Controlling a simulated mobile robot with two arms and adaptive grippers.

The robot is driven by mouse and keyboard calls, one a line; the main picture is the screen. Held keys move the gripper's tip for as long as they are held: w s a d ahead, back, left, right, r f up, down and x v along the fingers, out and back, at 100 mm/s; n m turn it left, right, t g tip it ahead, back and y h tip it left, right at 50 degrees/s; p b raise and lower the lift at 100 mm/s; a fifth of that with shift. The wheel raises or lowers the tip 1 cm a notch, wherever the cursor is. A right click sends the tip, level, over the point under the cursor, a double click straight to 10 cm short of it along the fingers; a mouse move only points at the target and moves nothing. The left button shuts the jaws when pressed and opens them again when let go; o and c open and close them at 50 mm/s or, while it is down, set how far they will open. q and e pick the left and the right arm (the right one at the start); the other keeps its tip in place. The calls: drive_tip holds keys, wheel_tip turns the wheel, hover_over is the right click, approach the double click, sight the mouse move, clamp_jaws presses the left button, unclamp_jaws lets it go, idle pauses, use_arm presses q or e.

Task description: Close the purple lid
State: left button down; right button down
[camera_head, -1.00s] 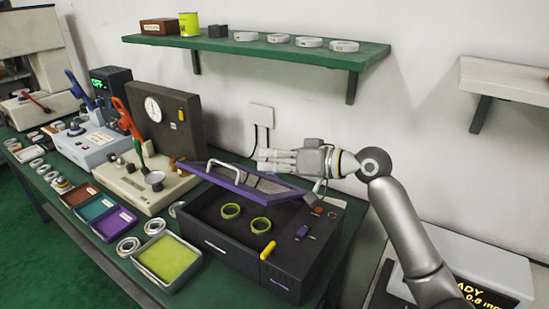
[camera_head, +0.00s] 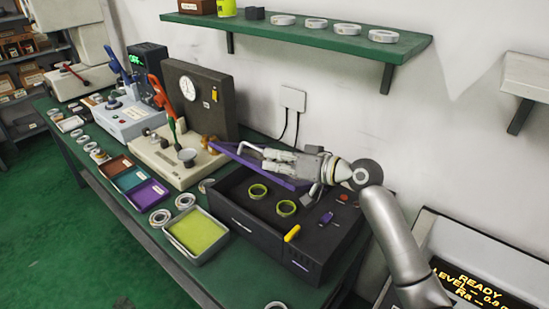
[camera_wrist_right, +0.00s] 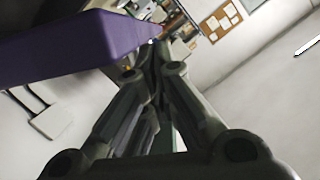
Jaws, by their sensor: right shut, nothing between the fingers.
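The purple lid (camera_head: 258,168) stands raised and tilted above the black box (camera_head: 250,228). Its pale handle is on its left part. In the right wrist view the lid (camera_wrist_right: 80,42) is close beside the shut fingers (camera_wrist_right: 153,55). I cannot tell whether they touch. My left gripper is not in view.
A beige device (camera_head: 165,160) with a dial stands left of the box. A tray with a yellow-green bottom (camera_head: 222,248) lies in front of it. A green shelf (camera_head: 340,43) with white rings hangs above. A display unit (camera_head: 470,265) is at the right.

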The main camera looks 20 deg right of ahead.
drive_tip(key=s+a+f+n+b, duration=0.1)
drive_tip(key=f+b, duration=0.1)
drive_tip(key=f, duration=0.1)
drive_tip(key=a+f+n+b, duration=0.1)
drive_tip(key=f+b, duration=0.1)
drive_tip(key=f, duration=0.1)
drive_tip(key=s+a+f+n+h+b, duration=0.1)
drive_tip(key=a+f+b, duration=0.1)
drive_tip(key=f, duration=0.2)
drive_tip(key=shift+s, duration=0.35)
drive_tip(key=shift+s+a+f+n+t, duration=0.15)
drive_tip(key=shift+a+f+n+t, duration=0.15)
drive_tip(key=shift+n, duration=0.1)
drive_tip(key=shift+d+r, duration=0.1)
